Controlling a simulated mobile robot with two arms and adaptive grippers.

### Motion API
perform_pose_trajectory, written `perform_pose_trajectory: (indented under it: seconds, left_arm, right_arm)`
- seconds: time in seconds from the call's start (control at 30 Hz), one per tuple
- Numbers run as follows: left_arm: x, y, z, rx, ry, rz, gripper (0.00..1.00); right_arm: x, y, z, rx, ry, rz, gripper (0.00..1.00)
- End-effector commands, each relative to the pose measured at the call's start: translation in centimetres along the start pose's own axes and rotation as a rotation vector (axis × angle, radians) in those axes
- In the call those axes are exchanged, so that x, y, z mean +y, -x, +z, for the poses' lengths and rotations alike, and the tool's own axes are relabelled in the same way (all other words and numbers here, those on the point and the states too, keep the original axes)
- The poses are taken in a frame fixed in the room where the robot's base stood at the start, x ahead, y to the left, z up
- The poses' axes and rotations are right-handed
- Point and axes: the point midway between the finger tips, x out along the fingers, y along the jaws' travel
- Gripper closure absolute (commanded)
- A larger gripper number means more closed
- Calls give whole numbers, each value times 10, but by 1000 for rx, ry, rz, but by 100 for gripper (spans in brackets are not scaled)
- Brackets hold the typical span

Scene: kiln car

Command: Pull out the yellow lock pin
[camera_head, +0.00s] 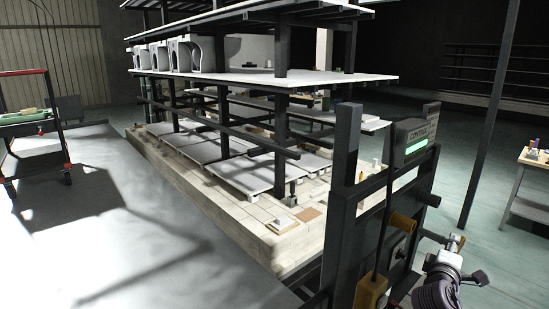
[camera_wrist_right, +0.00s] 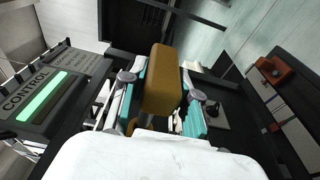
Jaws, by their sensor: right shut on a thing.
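In the right wrist view, a yellow-ochre block-shaped grip of the lock pin (camera_wrist_right: 162,78) sits between the teal-padded fingers of my right gripper (camera_wrist_right: 160,95), which is shut on it. In the head view my right gripper (camera_head: 440,240) is at the lower right, beside the dark upright frame (camera_head: 343,225). I cannot tell which of these is held. My left gripper is not in view.
A control box (camera_head: 415,140) with a green strip tops the frame post; it also shows in the wrist view (camera_wrist_right: 45,95). The kiln car (camera_head: 205,200) with white shelves stands behind. A red-handled cart (camera_head: 35,130) is left, a table (camera_head: 530,185) right. Floor between is open.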

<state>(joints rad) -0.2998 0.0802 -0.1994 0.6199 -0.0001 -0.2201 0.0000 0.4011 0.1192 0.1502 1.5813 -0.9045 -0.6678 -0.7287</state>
Motion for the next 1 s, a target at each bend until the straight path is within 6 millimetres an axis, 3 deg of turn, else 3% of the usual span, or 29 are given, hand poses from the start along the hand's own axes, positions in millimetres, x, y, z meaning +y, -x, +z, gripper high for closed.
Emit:
perform_pose_trajectory:
  seconds: [0.27,0.8,1.0]
  left_arm:
    - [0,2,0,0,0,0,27]
    - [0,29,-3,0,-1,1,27]
    - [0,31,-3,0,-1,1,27]
  right_arm:
    - [2,0,2,0,0,3,100]
    - [3,9,53,1,1,3,100]
    - [1,11,62,1,0,3,100]
